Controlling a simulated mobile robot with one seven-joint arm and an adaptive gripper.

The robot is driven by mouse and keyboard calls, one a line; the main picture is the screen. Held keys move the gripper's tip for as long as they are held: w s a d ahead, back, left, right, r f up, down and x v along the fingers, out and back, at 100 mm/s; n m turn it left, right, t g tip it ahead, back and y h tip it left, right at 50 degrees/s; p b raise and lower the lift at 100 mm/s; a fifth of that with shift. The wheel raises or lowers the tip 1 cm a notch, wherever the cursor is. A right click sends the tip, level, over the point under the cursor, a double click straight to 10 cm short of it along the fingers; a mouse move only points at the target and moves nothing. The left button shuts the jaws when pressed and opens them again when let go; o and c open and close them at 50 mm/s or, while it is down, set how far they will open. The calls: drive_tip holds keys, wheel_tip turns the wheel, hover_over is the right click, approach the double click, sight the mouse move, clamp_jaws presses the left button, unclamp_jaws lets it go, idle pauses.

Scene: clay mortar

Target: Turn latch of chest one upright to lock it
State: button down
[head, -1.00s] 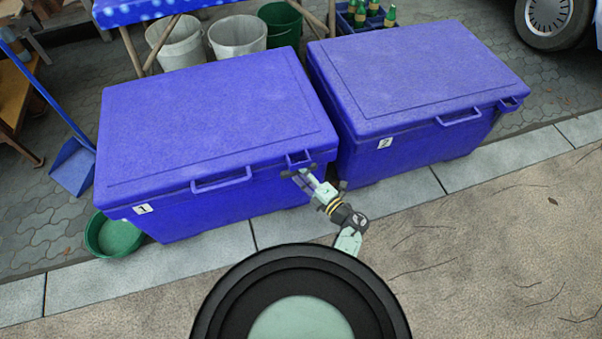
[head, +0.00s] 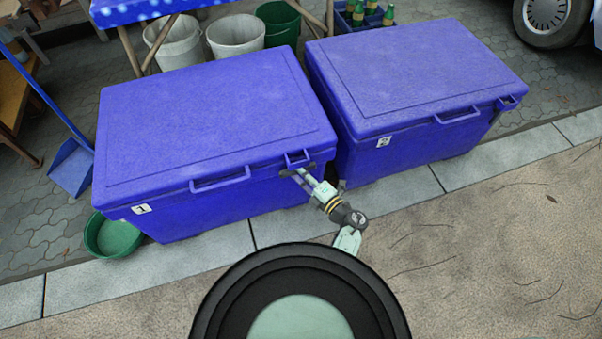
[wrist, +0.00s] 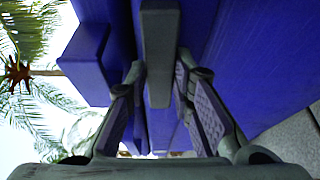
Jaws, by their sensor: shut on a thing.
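Chest one (head: 205,120) is the blue lidded chest at left, with a white label marked 1 (head: 141,209). Its lid is closed. My gripper (head: 298,172) is at its front face, near the right front corner, just below the blue bracket on the lid edge. In the wrist view my gripper (wrist: 160,75) has one finger on each side of a dark grey bar, the latch (wrist: 159,60), and is shut on it. In the head view the gripper mostly hides the latch, and its exact angle cannot be told there.
Chest two (head: 415,75), also blue and closed, stands close at right with a narrow gap between. A green basin (head: 112,235) is at chest one's left front. Buckets (head: 235,38) stand behind. The paved ground in front (head: 480,240) is free.

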drive_tip(key=shift+a+r+n+g+h+p, duration=0.15)
drive_tip(key=shift+n+h+p, duration=0.5)
drive_tip(key=shift+n+h, duration=1.1)
drive_tip(key=shift+a+r+n+g+h+p, duration=0.15)
drive_tip(key=shift+n+h+p, duration=0.5)
drive_tip(key=shift+n, duration=2.05)
drive_tip(key=shift+n+g+h+p, duration=0.2)
drive_tip(key=shift+n+h+p, duration=0.4)
drive_tip(key=shift+n+h, duration=1.2)
drive_tip(key=shift+n+y, duration=0.5)
drive_tip(key=shift+n, duration=0.05)
drive_tip(key=c, duration=1.4)
unclamp_jaws()
